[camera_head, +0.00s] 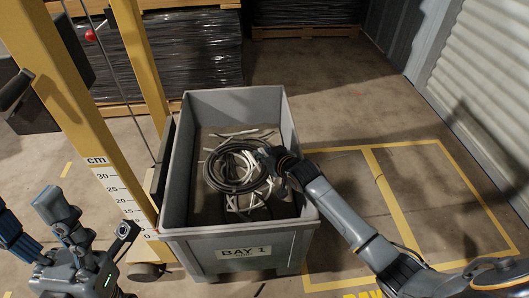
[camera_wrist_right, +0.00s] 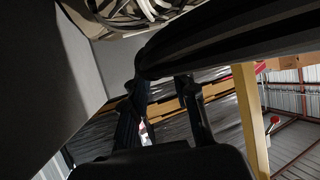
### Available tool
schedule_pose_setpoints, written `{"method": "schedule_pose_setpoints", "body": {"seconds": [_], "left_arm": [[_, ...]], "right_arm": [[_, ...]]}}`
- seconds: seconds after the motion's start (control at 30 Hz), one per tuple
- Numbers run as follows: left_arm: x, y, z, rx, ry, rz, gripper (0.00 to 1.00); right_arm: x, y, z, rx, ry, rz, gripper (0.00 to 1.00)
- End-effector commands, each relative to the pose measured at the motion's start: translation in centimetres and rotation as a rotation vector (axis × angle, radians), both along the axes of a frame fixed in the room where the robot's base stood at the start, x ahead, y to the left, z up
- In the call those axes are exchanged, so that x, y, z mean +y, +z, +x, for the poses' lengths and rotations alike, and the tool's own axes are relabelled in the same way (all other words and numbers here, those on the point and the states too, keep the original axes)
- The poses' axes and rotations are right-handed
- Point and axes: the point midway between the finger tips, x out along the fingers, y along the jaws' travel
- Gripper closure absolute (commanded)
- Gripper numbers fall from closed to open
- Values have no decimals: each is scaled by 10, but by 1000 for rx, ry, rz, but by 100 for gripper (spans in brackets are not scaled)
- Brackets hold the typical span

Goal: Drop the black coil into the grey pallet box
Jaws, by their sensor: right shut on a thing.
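The black coil (camera_head: 211,169) is a ring of dark cable hanging over the inside of the grey pallet box (camera_head: 247,238), whose front carries a "BAY 1" label. My right gripper (camera_head: 272,160) reaches in over the box's right wall and is shut on the coil's right side. In the right wrist view, the coil (camera_wrist_right: 235,38) crosses the top as thick dark strands, held at the tips of the right gripper (camera_wrist_right: 168,80).
Pale cable scraps (camera_head: 243,200) lie in the box under the coil. A yellow post (camera_head: 85,110) with a cm scale stands left of the box. Wrapped dark stacks (camera_head: 190,50) stand behind. Yellow-marked floor (camera_head: 425,190) on the right is clear.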

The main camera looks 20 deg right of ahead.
Motion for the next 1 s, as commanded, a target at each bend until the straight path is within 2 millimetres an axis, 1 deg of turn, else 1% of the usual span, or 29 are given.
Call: {"method": "schedule_pose_setpoints", "body": {"seconds": [0.3,0.33,0.37,0.4,0.43,0.73,0.9,0.93,1.0], "left_arm": [[0,-1,0,-1,0,0,43],[0,-1,0,-1,-1,-1,43],[0,-1,0,-1,-1,-1,43],[0,-1,0,-1,-1,-1,43],[0,-1,0,-1,-1,-1,43],[0,-1,0,-1,-1,-1,43],[0,3,0,0,0,0,43],[-1,3,5,24,2,8,43],[-4,1,21,108,8,35,43]], "right_arm": [[1,-5,1,-5,0,3,100],[0,-7,0,-1,0,0,66],[0,-7,0,-1,0,0,60],[0,-7,0,-1,0,0,52],[0,-7,0,-1,0,0,50],[0,-5,0,-1,0,0,50],[0,9,-1,-2,1,1,50],[-1,9,-4,0,0,1,50],[-2,12,-9,0,0,1,50]]}}
